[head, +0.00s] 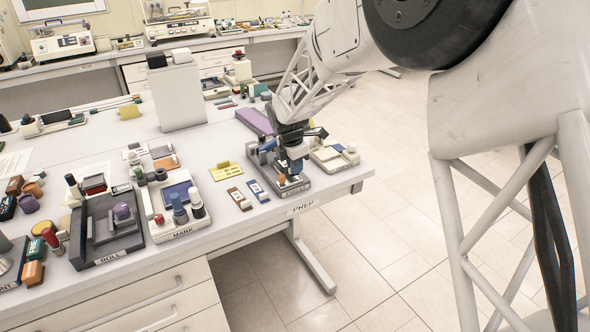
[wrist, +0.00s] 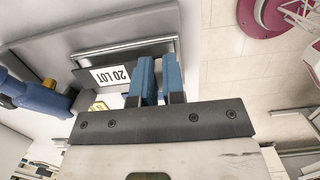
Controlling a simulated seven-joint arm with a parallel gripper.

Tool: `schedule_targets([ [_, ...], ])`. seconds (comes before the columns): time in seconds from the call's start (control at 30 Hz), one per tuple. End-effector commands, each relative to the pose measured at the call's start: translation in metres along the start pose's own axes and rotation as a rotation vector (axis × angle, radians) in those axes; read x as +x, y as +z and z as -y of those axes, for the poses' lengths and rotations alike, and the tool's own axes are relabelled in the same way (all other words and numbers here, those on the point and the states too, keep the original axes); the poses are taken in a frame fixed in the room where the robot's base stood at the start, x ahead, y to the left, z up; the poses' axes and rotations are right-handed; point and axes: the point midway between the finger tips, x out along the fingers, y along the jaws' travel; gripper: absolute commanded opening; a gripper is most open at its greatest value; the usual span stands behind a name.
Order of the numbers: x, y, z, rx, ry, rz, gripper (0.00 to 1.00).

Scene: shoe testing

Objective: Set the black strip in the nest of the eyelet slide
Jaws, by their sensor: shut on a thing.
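My gripper (head: 293,168) is low over the eyelet slide (head: 299,187), a dark tray-like station at the front right corner of the bench. In the wrist view its blue fingers (wrist: 158,78) are close together, shut on a dark strip (wrist: 88,74). A white label with "LOT" on it shows upside down on the strip, to the left of the fingers. A grey recessed frame with a bright rim (wrist: 120,48) lies behind the strip. The fingers hide part of the strip and most of the nest. I cannot tell whether the strip touches the nest.
A blue-and-dark knob or lever (wrist: 40,95) stands left of the fingers in the wrist view. A cream device (head: 334,156) is right of the slide. Two small labelled blocks (head: 258,190) and a yellow sign (head: 220,171) lie left. The bench edge is close, with open floor beyond.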

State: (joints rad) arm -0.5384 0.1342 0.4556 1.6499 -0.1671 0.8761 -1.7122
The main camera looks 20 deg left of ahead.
Motion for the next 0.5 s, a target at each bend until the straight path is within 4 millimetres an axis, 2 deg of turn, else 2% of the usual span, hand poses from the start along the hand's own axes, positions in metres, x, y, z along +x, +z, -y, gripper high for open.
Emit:
schedule_targets([
  [0.17,0.0135,-0.0019,0.0003,0.0,-0.001,0.0,0.0],
  [0.5,0.0149,-0.002,0.0,0.0,0.0,0.0,0.0],
])
